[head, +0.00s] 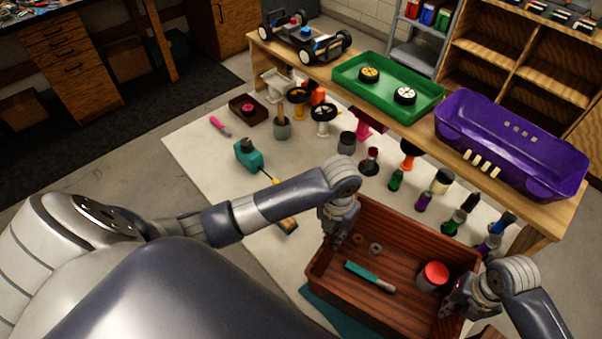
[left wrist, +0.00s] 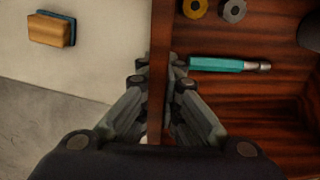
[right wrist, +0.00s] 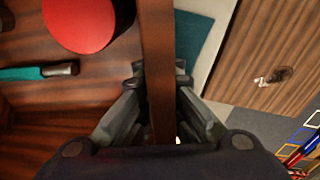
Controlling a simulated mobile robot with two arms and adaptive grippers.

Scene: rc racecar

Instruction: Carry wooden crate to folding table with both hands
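The wooden crate (head: 335,288) is reddish brown and open-topped, at the lower right of the head view. It holds a teal-handled tool (head: 368,274), a red-topped can (head: 433,275) and two small rings or nuts. My left gripper (left wrist: 160,85) is shut on the crate's left wall (left wrist: 160,40), one finger inside and one outside. My right gripper (right wrist: 158,82) is shut the same way on the opposite wall (right wrist: 157,35). I cannot tell whether the crate is lifted. A long wooden-topped table (head: 408,128) stands beyond it; its folding legs cannot be made out.
A green tray (head: 385,88) with two wheels, a purple bin (head: 510,144) and a car chassis (head: 305,38) occupy the table. A wooden cabinet (right wrist: 275,50) is close to my right gripper.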

